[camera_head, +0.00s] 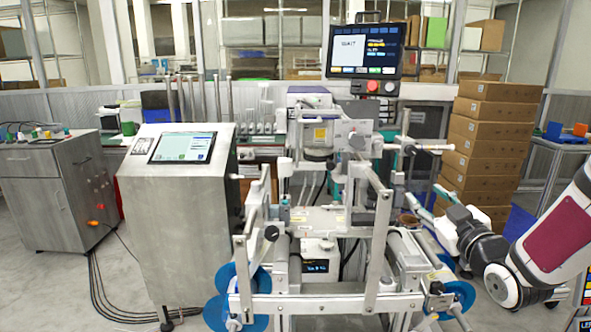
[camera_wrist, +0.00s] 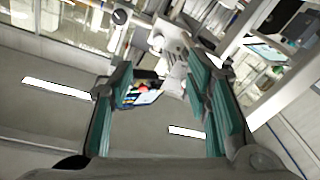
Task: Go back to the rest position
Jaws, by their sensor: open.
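My gripper (camera_head: 428,208) shows at the right of the machine in the head view, at the end of my white and dark red arm. In the wrist view my gripper (camera_wrist: 165,110) has its two teal-padded fingers wide apart with nothing held between them. Blue reels show low on the machine in the head view, a left one (camera_head: 257,282) and a right one (camera_head: 462,291), both partly hidden by the frame. The wrist view is tilted.
The film machine (camera_head: 318,217) with rails and rollers fills the middle, close to my gripper. A steel console (camera_head: 180,225) stands left of it. A monitor (camera_head: 362,50) reads WAIT.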

